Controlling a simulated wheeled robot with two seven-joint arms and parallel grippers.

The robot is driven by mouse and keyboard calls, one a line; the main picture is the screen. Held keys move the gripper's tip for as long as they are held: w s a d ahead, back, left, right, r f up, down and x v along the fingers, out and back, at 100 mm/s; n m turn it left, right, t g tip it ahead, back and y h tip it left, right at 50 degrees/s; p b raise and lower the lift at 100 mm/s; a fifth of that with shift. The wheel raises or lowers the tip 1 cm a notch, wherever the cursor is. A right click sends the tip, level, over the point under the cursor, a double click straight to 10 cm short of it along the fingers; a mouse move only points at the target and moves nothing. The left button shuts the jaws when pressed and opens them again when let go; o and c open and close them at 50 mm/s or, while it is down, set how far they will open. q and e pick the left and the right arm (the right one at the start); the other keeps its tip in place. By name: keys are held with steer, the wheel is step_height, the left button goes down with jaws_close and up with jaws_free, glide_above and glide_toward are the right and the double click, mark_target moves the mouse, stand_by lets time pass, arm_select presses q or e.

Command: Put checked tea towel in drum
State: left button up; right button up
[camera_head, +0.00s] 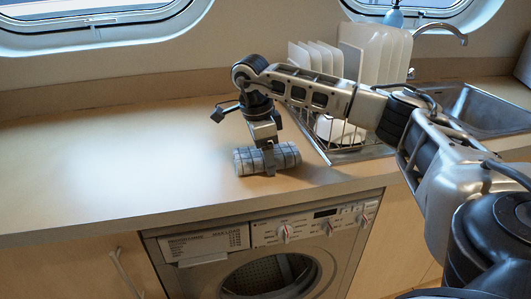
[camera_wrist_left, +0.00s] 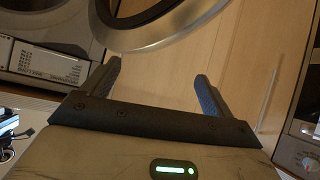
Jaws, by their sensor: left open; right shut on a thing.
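The checked tea towel (camera_head: 248,160) is a rolled grey bundle with dark lines on the wooden counter near its front edge. My right gripper (camera_head: 269,167) points down and is shut on the towel around its middle. I cannot tell whether the towel is lifted off the counter. The drum (camera_head: 268,276) shows through the round opening of the washing machine below the counter. My left gripper (camera_wrist_left: 155,90) is open and empty in the left wrist view, in front of a cabinet front. Part of a round metal ring (camera_wrist_left: 180,35) shows beyond it.
The washing machine's control panel (camera_head: 310,226) lies just under the counter edge. A dish rack (camera_head: 345,150) with several white plates (camera_head: 370,55) stands right of the towel, beside the sink (camera_head: 490,108). The counter's left side is clear.

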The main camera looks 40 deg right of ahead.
mark_target(258, 153)
steer(key=o, duration=1.1)
steer(key=shift+f, duration=0.1)
arm_select(q)
steer(key=shift+r, duration=0.1)
arm_select(e)
steer(key=shift+r, duration=0.2)
arm_select(q)
steer(key=shift+s+a+r+p, duration=0.1)
steer(key=shift+a+r+p, duration=0.1)
steer(key=shift+p, duration=0.65)
arm_select(e)
steer(key=r, duration=0.4)
steer(key=a+r, duration=0.1)
steer(key=r, duration=0.3)
steer(key=w+r, duration=0.1)
steer(key=r, duration=0.2)
steer(key=shift+a+r, duration=0.25)
steer(key=shift+r, duration=0.15)
arm_select(q)
steer(key=shift+d, duration=0.1)
arm_select(e)
steer(key=shift+s, duration=0.1)
